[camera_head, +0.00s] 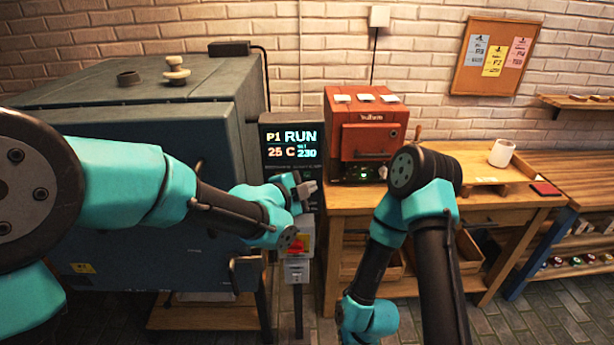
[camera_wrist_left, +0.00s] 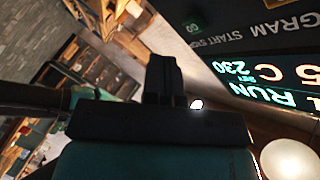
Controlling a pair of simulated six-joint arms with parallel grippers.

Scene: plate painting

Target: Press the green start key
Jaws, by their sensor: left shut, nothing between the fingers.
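The kiln's dark control panel (camera_head: 290,165) stands between the big grey kiln and the wooden bench. Its display (camera_head: 292,144) reads P1 RUN, 25 C, SET 230. In the left wrist view, the display (camera_wrist_left: 265,78) appears upside down. A green key (camera_wrist_left: 194,22) shows at the top there, near the START STOP lettering. In the head view the keys are hidden behind my left gripper (camera_head: 309,187), which is at the panel's lower part. The left fingers (camera_wrist_left: 164,75) are shut and empty; whether they touch the panel I cannot tell. My right gripper is out of view.
The large grey kiln (camera_head: 130,110) fills the left. A red oven (camera_head: 368,125) stands on the wooden bench (camera_head: 350,195), with a white cup (camera_head: 501,153) to its right. Below the panel hangs a box with a red button on yellow (camera_head: 298,243). My right arm crosses in front of the bench.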

